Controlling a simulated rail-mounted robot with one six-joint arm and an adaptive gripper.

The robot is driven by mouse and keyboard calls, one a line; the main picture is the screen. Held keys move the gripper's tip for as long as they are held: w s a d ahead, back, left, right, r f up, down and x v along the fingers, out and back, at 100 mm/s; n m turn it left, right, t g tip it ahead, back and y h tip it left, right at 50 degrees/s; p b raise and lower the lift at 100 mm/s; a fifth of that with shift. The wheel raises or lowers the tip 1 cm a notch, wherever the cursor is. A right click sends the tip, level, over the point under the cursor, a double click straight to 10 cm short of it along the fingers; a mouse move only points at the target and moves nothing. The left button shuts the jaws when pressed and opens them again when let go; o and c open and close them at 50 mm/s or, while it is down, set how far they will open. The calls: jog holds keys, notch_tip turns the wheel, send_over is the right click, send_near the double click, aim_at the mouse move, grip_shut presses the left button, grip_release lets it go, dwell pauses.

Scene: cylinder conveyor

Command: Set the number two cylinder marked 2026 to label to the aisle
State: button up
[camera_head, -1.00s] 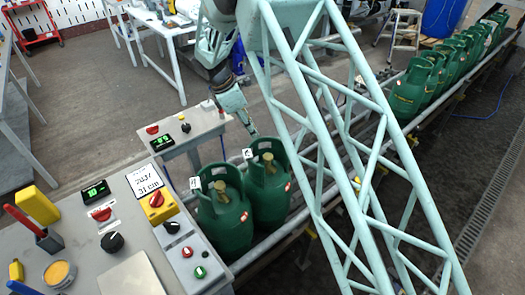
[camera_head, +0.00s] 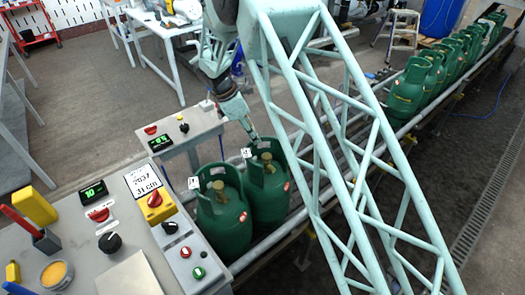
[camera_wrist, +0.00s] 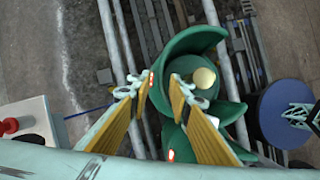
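Two green gas cylinders stand upright side by side at the near end of the conveyor: the left cylinder (camera_head: 222,222) and the right cylinder (camera_head: 268,197). Each has a collar, a yellowish valve cap and a small white tag; the tag numbers are too small to read, so I cannot tell which is marked 2026. My gripper (camera_head: 250,133) is just above and behind the right cylinder's collar. In the wrist view my gripper (camera_wrist: 162,86) has its two yellow-padded fingers apart, with a green collar (camera_wrist: 185,48) and pale valve cap beyond them. Nothing shows held between the fingers.
A grey console (camera_head: 150,235) with knobs, buttons and a card stands at the front left. A smaller panel (camera_head: 185,133) with a green display stands behind it. More green cylinders (camera_head: 408,90) line the conveyor's far end. My lattice column hides the conveyor's middle.

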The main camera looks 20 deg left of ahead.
aim_at(262, 149)
jog(key=b+x, duration=0.1)
jog(key=x, duration=0.9)
jog(key=shift+b, duration=0.35)
grip_shut()
